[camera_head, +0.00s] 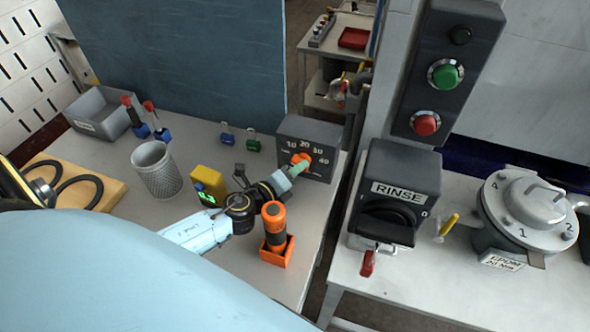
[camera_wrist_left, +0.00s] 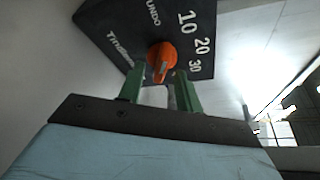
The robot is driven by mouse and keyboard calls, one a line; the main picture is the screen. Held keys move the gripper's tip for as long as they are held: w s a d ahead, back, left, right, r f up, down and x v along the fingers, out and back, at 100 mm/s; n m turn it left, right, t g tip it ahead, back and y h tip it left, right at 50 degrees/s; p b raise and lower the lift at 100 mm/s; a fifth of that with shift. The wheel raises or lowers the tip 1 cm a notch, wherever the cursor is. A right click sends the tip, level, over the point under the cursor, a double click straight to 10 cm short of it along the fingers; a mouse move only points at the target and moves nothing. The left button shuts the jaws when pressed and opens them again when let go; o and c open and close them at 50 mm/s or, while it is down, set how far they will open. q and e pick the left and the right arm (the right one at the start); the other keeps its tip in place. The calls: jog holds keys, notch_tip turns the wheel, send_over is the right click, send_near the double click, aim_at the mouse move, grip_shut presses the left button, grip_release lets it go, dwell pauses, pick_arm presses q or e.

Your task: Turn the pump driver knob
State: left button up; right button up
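The pump driver is a dark box (camera_head: 321,135) with a numbered dial face and an orange knob (camera_head: 301,160) at the back right of the left bench. In the left wrist view the orange knob (camera_wrist_left: 162,57) shows beside the printed numbers. My left gripper (camera_head: 296,169) reaches the box face, its green fingers at the knob. In the left wrist view the left gripper (camera_wrist_left: 160,80) is open, with one finger on each side of the knob's lower part. I cannot tell whether either finger touches it. My right gripper is not in view.
An orange holder with a black-and-orange tool (camera_head: 274,228) stands close beside my left wrist. A yellow device (camera_head: 208,183) and mesh cup (camera_head: 157,169) are to its left. Across a gap, the right bench holds the RINSE switch box (camera_head: 401,172) and a round metal vessel (camera_head: 530,207).

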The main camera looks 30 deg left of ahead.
pick_arm(q)
grip_shut()
jog(key=n+b, duration=0.1)
jog(key=b, duration=0.1)
jog(key=n+b, duration=0.1)
jog(key=b, duration=0.1)
jog(key=shift+f+t+h+b, duration=0.35)
jog(key=shift+t+h+b, duration=0.05)
jog(key=shift+r+n+t+b, duration=0.15)
jog(key=shift+n+t+b, duration=0.25)
jog(key=shift+n+b, duration=0.5)
grip_release()
jog(key=shift+r, duration=0.15)
